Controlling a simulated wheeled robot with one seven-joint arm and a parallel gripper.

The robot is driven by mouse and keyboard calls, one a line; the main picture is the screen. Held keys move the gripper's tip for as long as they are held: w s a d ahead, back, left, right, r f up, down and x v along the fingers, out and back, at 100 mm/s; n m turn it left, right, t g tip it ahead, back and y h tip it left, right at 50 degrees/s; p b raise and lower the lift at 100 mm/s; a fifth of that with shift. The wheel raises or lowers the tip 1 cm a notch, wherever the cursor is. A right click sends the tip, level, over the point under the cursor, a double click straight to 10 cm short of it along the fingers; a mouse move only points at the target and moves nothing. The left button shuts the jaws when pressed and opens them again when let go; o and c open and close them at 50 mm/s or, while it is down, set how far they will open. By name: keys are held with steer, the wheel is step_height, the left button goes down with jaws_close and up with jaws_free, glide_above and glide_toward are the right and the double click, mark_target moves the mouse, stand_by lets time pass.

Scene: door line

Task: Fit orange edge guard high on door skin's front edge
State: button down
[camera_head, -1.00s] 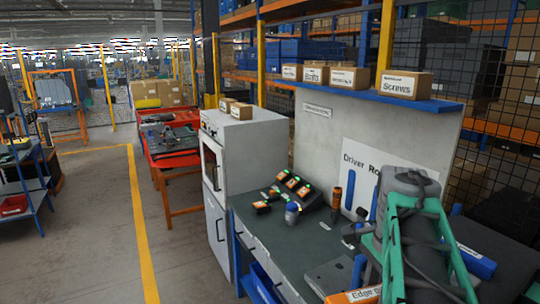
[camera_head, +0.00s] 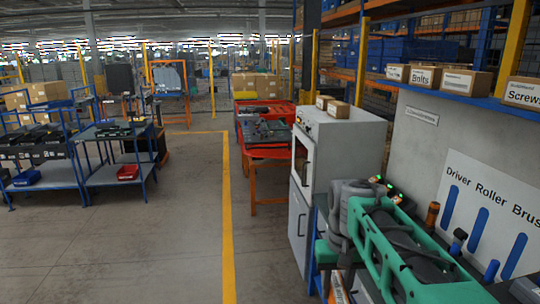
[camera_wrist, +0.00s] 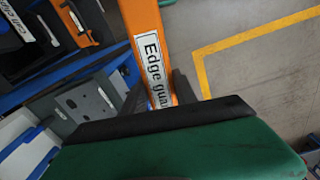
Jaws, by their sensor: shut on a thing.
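The orange edge guard (camera_wrist: 145,45), a long flat strip with a white label reading "Edge gua…", is held in my gripper (camera_wrist: 158,98) in the wrist view. The dark fingers are shut on it, one at each side, and my green wrist housing hides its lower end. In the head view a small labelled part of the guard (camera_head: 338,289) shows beside my green arm. A grey panel on an orange stand (camera_head: 168,78) stands far off at the back left and may be the door skin. The guard is well apart from it.
A grey cabinet (camera_head: 338,150) and the driver workbench board (camera_head: 480,200) stand close on the right. A red table (camera_head: 265,135) with dark parts is ahead. Blue carts (camera_head: 118,165) stand left. Grey floor is open beside the yellow line (camera_head: 227,220).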

stand_by(0.3)
steer(key=s+f+b, duration=0.4)
steer(key=f, duration=0.5)
steer(key=shift+s+f, duration=0.15)
steer(key=shift+f, duration=0.2)
